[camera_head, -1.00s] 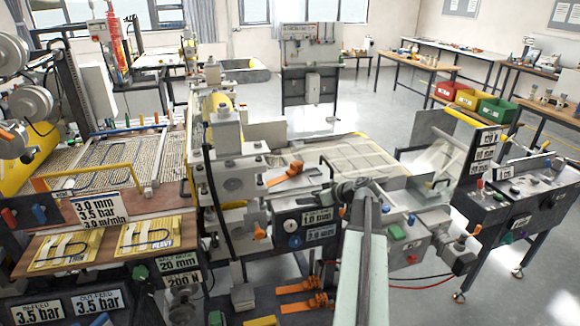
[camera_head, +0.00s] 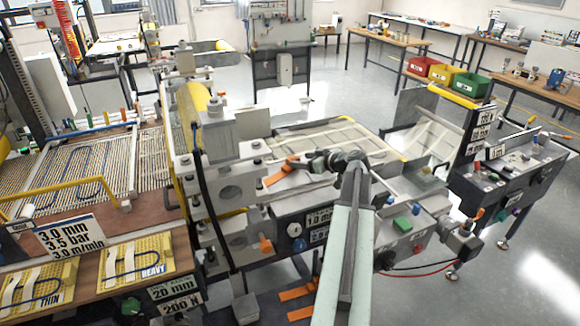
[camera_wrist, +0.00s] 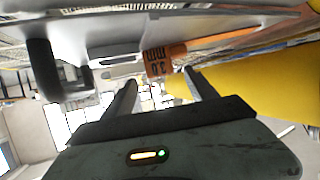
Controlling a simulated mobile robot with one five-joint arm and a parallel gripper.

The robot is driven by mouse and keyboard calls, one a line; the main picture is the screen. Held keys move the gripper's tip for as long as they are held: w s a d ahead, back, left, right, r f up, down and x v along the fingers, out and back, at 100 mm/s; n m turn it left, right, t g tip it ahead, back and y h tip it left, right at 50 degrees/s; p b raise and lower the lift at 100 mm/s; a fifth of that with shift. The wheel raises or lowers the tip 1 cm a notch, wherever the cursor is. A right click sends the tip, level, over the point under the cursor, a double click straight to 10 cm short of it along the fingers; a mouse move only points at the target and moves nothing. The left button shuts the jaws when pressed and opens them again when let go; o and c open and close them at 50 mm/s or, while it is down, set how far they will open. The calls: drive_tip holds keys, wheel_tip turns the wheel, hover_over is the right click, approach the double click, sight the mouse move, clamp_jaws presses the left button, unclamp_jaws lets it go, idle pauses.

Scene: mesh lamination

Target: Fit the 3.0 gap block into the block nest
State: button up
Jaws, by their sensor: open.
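An orange block marked 3.0 mm (camera_wrist: 165,60) shows in the wrist view, just beyond my fingertips and near the gap between them. My gripper (camera_wrist: 163,82) is open, with its two dark fingers apart and nothing between them. In the head view, my gripper (camera_head: 312,160) reaches left over the machine bed, close to an orange piece (camera_head: 280,174) beside the roller stand. I cannot tell if that piece is the 3.0 block. I cannot make out the block nest in either view.
A large yellow surface (camera_wrist: 265,88) fills the right of the wrist view, close to my gripper. In the head view, the roller stand (camera_head: 235,185) rises left of my gripper. Orange pieces (camera_head: 297,293) lie low beside my arm. A green button (camera_head: 402,224) is right of my arm.

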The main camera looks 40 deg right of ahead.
sight(294, 159)
drive_tip(key=x, duration=0.2)
drive_tip(key=b+x, duration=0.1)
drive_tip(key=x, duration=0.1)
drive_tip(key=b+x, duration=0.1)
drive_tip(key=x, duration=0.1)
drive_tip(key=shift+s+f, duration=0.15)
drive_tip(key=shift+f, duration=0.15)
drive_tip(key=shift+r, duration=0.15)
drive_tip(key=shift+s, duration=0.1)
clamp_jaws()
drive_tip(key=shift+r+p, duration=0.4)
drive_tip(key=shift+r, duration=0.05)
wheel_tip(294, 159, up, 3)
drive_tip(key=p, duration=0.3)
drive_tip(key=shift+r, duration=0.15)
drive_tip(key=s+a+p, duration=0.1)
drive_tip(key=s+a, duration=0.2)
drive_tip(key=s, duration=1.3)
drive_tip(key=w+d+r+m+g+h+p, duration=0.1)
drive_tip(key=w+d+r+m+h+p, duration=0.2)
drive_tip(key=w+d, duration=0.5)
drive_tip(key=w+r+m+h, duration=0.1)
drive_tip(key=w+h, duration=0.1)
drive_tip(key=w, duration=0.1)
drive_tip(key=shift+m, duration=0.3)
drive_tip(key=shift+r, duration=0.1)
